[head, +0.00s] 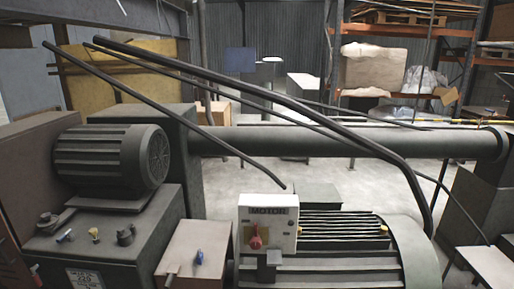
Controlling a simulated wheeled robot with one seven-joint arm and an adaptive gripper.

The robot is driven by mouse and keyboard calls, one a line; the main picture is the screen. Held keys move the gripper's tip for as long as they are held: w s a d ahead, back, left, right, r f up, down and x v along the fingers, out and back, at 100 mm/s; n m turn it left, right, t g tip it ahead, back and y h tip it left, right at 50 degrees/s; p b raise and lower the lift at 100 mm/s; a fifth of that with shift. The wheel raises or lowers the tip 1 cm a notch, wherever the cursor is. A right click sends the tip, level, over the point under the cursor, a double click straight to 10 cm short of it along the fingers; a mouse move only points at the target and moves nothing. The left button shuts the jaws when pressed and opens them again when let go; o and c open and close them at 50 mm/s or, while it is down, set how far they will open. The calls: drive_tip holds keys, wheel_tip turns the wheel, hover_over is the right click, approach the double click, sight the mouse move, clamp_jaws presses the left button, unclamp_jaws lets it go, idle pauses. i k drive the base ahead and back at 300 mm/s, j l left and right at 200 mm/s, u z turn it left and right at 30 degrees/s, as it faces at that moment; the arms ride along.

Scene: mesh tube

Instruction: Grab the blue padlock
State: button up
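A small blue object (199,257), which looks like the blue padlock, is on the brownish box at the lower middle left in the head view. It is too small to make out a shackle. A second small bluish-white item (65,236) lies on the dark machine housing further left, beside a small tan item (94,233) and a dark one (126,235). My gripper is not in view.
A finned motor (105,160) stands at the left. A white MOTOR switch box (268,222) with a red knob stands right of the brownish box (205,236). Long black bars and a thick horizontal pipe (340,141) cross the view. Shelving stands behind.

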sight(200, 258)
drive_tip(key=j+z, duration=0.2)
drive_tip(key=j, duration=0.3)
drive_tip(key=j+z, duration=0.15)
drive_tip(key=j, duration=0.35)
drive_tip(key=k+j+z, duration=0.2)
drive_tip(key=j, duration=0.25)
drive_tip(key=j+z, duration=0.2)
drive_tip(key=j, duration=0.3)
drive_tip(key=k+j+z, duration=0.2)
drive_tip(key=j, duration=0.25)
